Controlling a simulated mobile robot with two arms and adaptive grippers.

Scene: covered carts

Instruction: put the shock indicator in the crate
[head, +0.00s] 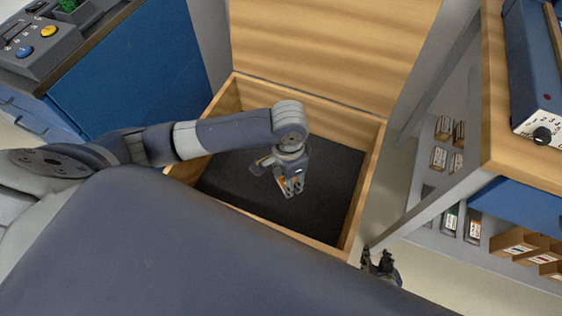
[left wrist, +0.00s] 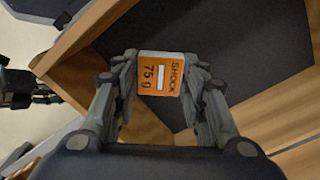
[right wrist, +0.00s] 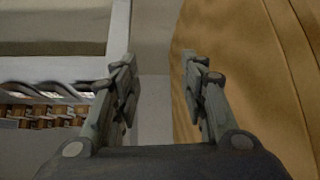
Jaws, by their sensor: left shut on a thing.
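The shock indicator (left wrist: 160,75) is a small orange block with a white window, marked "SHOCK 75 g" in the left wrist view. My left gripper (head: 291,187) is shut on it, and it shows between the fingers in the left wrist view (left wrist: 160,88). The crate (head: 375,190) is an open wooden box with a dark floor and its lid raised at the back. In the head view the left gripper is over the crate's dark floor. My right gripper (head: 378,257) is outside the crate's near right corner. In the right wrist view (right wrist: 160,85) its fingers are apart and empty.
A wooden-topped bench (head: 520,150) stands at the right, with a blue device on it and small boxes on shelves below. A blue cabinet (head: 140,70) stands at the left with a grey button panel (head: 45,45). The crate's visible floor looks clear.

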